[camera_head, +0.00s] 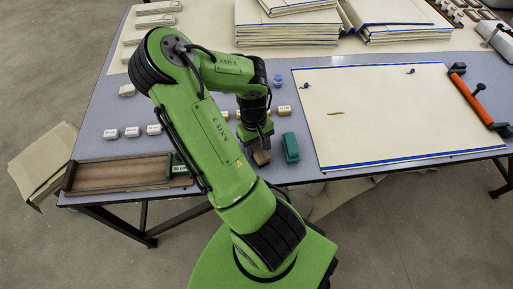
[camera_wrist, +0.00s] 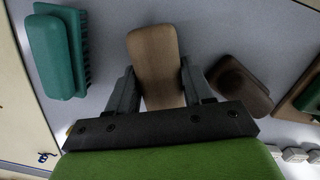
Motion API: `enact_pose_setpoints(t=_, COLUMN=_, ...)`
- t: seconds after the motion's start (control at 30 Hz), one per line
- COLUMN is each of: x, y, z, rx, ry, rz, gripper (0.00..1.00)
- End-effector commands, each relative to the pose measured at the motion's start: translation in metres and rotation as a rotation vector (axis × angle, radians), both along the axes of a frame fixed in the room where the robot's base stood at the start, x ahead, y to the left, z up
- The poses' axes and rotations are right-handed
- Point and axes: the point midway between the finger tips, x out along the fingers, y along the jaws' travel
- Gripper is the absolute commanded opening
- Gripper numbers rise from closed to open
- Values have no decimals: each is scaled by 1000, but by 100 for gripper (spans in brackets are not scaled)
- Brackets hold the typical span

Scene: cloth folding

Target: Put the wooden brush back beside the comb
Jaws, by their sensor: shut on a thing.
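My gripper (camera_head: 257,138) is shut on the wooden brush (camera_head: 261,157), low over the table near its front edge. In the wrist view, the brush (camera_wrist: 154,50) is a tan, rounded wooden block between the two dark fingers (camera_wrist: 158,88). Its underside is hidden, and I cannot tell whether it touches the table. The green toothed piece, apparently the comb (camera_head: 290,147), lies just right of the gripper in the head view, apart from the brush. In the wrist view this comb (camera_wrist: 55,55) is at the left with its teeth showing.
A dark brown rounded piece (camera_wrist: 240,85) lies beside the gripper, opposite the comb. A wooden tray (camera_head: 118,174) is at the front left. A large cream pad (camera_head: 400,115) lies to the right. Small white blocks (camera_head: 132,132) stand at the left. Bare grey table surrounds the comb.

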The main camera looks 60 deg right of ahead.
Motion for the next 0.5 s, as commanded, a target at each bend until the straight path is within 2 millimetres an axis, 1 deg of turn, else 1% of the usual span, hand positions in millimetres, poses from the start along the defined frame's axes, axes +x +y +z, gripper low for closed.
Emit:
enact_pose_setpoints(t=0.13, x=0, y=0, z=-3, rx=0, ry=0, rz=0, gripper=23)
enact_pose_setpoints(t=0.17, x=0, y=0, z=-4, rx=0, ry=1, rz=0, gripper=53)
enact_pose_setpoints(t=0.3, x=0, y=0, z=-3, rx=0, ry=1, rz=0, gripper=74)
enact_pose_setpoints(t=0.33, x=0, y=0, z=-3, rx=0, ry=1, rz=0, gripper=77)
enact_pose_setpoints(t=0.5, x=0, y=0, z=-3, rx=0, ry=1, rz=0, gripper=77)
